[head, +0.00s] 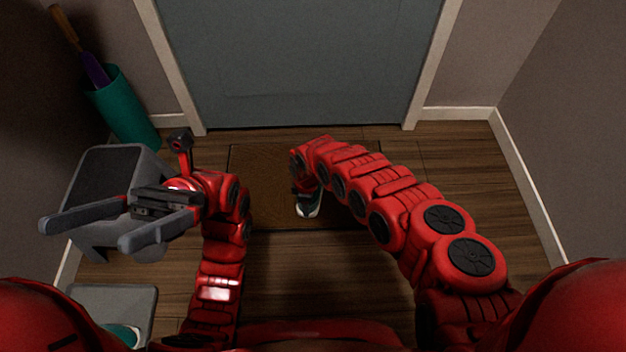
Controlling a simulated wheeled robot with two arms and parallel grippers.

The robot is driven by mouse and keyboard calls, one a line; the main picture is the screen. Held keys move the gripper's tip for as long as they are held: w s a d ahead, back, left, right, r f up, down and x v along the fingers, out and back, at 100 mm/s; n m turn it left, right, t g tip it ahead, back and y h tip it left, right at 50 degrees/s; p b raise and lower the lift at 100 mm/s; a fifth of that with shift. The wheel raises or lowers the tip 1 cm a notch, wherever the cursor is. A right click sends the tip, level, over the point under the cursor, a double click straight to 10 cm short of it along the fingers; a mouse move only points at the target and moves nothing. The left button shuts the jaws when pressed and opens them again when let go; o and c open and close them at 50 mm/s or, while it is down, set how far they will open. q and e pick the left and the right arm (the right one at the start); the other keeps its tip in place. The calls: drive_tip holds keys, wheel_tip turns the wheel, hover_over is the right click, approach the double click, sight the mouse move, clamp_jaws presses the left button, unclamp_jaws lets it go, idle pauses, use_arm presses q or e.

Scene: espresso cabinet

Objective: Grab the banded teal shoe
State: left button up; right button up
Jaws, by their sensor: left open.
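A dark teal shoe with a pale rim (308,208) is on the brown doormat in the middle, partly covered by the end of my right arm. Another teal item, likely a shoe (122,332), shows in part on a grey tray at the lower left. I cannot make out a band on either.
The doormat (258,172) lies before a closed grey door (300,65). The grey tray (105,297) is on the floor. The wooden floor at right is clear.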

clamp_jaws()
idle(1.3)
